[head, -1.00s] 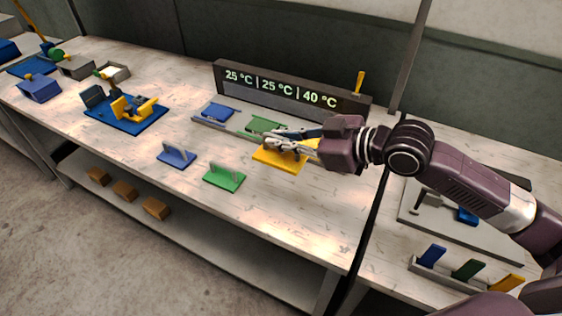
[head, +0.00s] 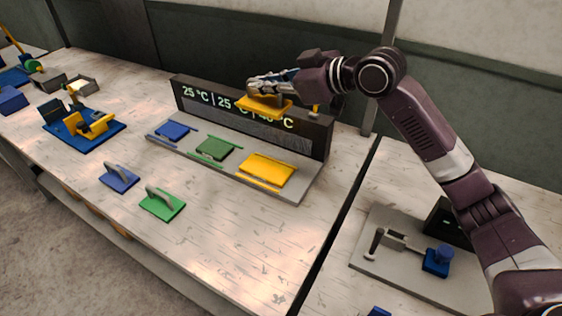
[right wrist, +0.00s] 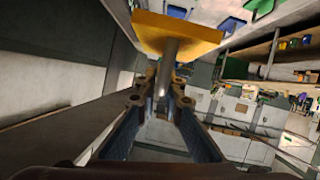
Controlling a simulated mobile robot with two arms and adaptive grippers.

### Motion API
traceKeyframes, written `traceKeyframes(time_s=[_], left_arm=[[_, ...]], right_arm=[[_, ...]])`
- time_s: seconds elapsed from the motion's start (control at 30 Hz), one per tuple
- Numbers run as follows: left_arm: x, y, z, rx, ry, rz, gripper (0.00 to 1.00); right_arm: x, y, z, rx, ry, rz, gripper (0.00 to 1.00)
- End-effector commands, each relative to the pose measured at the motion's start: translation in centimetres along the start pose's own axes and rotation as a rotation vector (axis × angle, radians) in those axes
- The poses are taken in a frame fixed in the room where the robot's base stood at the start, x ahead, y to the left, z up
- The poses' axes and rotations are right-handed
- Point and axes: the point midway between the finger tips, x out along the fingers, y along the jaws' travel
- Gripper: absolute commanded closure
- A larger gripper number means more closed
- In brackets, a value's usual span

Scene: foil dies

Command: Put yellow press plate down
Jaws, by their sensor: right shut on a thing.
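The yellow press plate (head: 262,105) hangs in the air in front of the station's display, its flat face down. My right gripper (head: 258,88) is shut on its handle from above. In the right wrist view the plate (right wrist: 178,32) shows beyond the fingers, with its grey handle between the fingertips (right wrist: 164,95). Below and slightly to the right, a yellow pad (head: 267,168) lies on the right place of the grey station (head: 292,191), clear of the held plate. My left gripper is not in view.
A blue pad (head: 172,130) and a green pad (head: 215,147) lie on the station. A blue press plate (head: 119,178) and a green press plate (head: 162,204) stand on the table in front. The dark display (head: 318,134) rises behind. The front right of the table is bare.

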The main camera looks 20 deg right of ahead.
Motion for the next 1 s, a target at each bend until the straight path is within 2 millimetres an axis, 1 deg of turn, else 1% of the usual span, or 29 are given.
traceKeyframes(time_s=[0.03, 0.07, 0.2, 0.33, 0.47, 0.5, 0.6, 0.7, 0.77, 0.87, 1.0], left_arm=[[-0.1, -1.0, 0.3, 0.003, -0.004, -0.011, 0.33], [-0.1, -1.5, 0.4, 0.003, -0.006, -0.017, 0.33], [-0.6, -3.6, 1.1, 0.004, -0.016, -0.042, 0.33], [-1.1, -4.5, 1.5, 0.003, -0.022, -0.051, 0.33], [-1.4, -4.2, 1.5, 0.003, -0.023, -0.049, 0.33], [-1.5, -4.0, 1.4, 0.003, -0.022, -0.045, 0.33], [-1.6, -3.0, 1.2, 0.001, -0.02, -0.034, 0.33], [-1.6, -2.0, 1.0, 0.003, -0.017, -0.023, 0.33], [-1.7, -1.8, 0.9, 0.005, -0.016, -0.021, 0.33], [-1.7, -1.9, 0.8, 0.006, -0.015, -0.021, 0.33], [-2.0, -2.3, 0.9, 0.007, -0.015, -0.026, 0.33]], right_arm=[[0.3, -0.1, 0.3, 0.002, 0.002, -0.002, 1.0], [0.5, -0.2, 0.8, 0.003, 0.001, -0.002, 1.0], [1.6, -0.8, 3.7, 0.006, -0.002, -0.004, 1.0], [2.8, -1.4, 6.7, 0.006, -0.003, -0.002, 1.0], [4.0, -2.0, 9.6, 0.006, -0.002, -0.001, 1.0], [4.3, -2.2, 10.4, 0.006, -0.001, 0.0, 1.0], [5.1, -2.6, 12.1, 0.004, 0.001, 0.0, 1.0], [5.5, -2.8, 13.1, 0.002, 0.002, 0.001, 1.0], [5.7, -2.8, 13.4, 0.001, 0.004, 0.002, 1.0], [6.0, -2.9, 14.1, 0.002, 0.003, 0.002, 1.0], [6.7, -3.4, 16.0, 0.005, 0.001, 0.0, 1.0]])
